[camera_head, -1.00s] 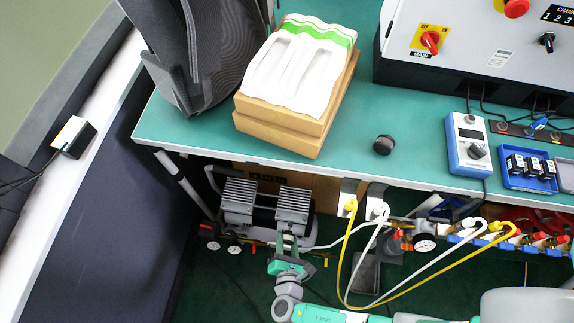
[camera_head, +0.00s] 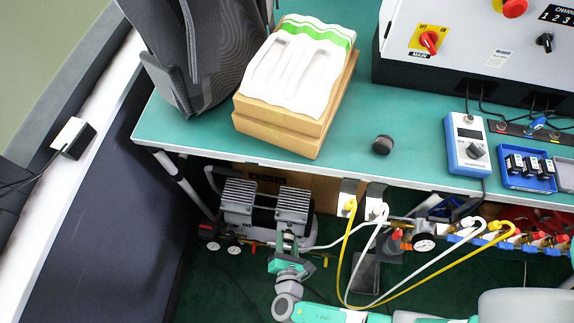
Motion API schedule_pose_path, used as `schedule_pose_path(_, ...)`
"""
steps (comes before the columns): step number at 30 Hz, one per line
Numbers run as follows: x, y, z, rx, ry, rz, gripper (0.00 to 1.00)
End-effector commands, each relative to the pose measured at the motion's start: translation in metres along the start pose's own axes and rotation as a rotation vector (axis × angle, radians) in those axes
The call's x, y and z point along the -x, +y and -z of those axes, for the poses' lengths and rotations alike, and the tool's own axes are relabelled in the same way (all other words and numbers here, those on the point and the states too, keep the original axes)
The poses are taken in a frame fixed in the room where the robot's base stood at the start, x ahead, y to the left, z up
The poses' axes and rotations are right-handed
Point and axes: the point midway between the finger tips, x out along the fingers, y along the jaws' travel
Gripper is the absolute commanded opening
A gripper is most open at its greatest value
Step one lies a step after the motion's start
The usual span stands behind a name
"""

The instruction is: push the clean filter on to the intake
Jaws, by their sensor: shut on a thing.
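My gripper (camera_head: 288,240) is at the front of the compressor (camera_head: 265,207), under the bench, between and just below its two finned grey cylinder heads. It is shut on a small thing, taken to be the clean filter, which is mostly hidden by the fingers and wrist. The intake is also hidden behind my gripper, so I cannot tell whether filter and intake touch. A black round filter-like piece (camera_head: 383,145) lies on the green bench top, apart from my gripper.
The bench's front edge (camera_head: 330,174) overhangs the compressor. Yellow (camera_head: 400,297) and white hoses (camera_head: 372,240) hang to the right, near a pressure gauge (camera_head: 424,244). Cardboard boxes (camera_head: 283,117) and a grey mesh chair (camera_head: 205,50) are above.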

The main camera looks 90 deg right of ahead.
Motion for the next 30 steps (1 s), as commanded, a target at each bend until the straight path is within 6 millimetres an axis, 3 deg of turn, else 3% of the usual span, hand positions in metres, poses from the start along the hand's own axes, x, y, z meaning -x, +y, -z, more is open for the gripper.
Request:
schedule_pose_path(24, -0.010, 0.000, -0.004, 0.000, 0.000, 0.000, 0.13)
schedule_pose_path(25, -0.010, 0.000, -0.004, 0.000, 0.000, 0.000, 0.41)
schedule_pose_path(28, -0.010, 0.000, -0.004, 0.000, 0.000, 0.000, 0.61)
schedule_pose_path(30, -0.010, 0.000, -0.004, 0.000, 0.000, 0.000, 0.61)
